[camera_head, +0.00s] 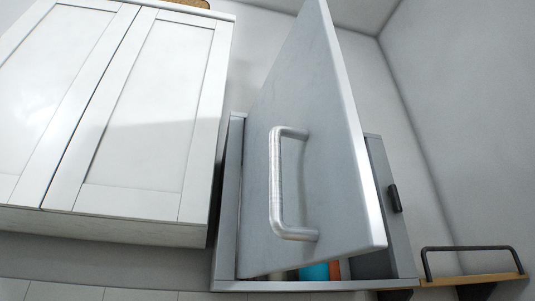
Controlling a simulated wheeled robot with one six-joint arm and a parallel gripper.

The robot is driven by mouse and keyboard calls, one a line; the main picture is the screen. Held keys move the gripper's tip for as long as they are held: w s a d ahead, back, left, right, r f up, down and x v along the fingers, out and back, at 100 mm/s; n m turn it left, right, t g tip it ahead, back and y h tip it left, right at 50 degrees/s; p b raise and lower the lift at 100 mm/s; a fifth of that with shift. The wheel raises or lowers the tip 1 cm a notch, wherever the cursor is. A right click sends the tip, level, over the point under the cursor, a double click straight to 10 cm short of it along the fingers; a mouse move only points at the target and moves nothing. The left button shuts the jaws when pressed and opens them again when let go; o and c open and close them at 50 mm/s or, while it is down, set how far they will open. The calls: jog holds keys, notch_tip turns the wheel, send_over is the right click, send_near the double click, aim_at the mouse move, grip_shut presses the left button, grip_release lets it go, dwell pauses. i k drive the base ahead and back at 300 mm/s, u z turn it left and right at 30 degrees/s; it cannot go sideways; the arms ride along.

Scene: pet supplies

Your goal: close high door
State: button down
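A grey cabinet (228,200) hangs on the wall at the middle right. Its grey door (332,190) stands open, swung out toward me, and hides much of the inside. A silver bar handle (276,185) is on the door's face, to the left of the door's near edge. My gripper is not in view.
A closed white cabinet with two panel doors (150,100) hangs to the left. Inside the grey cabinet, a blue item (314,272) shows below the door. A wooden shelf with a black rail (470,279) is at the lower right. Bare wall lies at the right.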

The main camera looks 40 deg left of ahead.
aim_at(309, 197)
jog(key=z, duration=0.05)
jog(key=k, duration=1)
jog(key=u, duration=2.3)
